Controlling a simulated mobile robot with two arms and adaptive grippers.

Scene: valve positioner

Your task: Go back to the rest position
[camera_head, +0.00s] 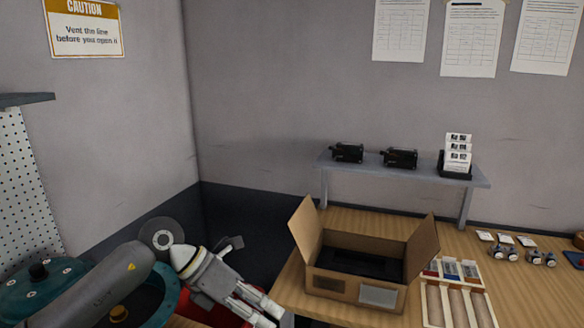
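My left arm comes in at the lower left, with its grey-white gripper (262,310) pointing down to the right near the bottom edge. It is beside the left end of the wooden bench (530,292), left of an open cardboard box (327,284). Its fingers are small and partly overlapped, so I cannot tell whether they are open or shut. I see nothing clearly held in them. Something red shows behind and below the gripper. My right gripper is not in view.
A teal bolted housing (45,290) stands at the lower left. A divided tray (435,295) lies right of the box, with several small metal fittings (507,252) beyond. A grey shelf (425,178) on the bench carries two black devices (400,158) and a card holder (456,160).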

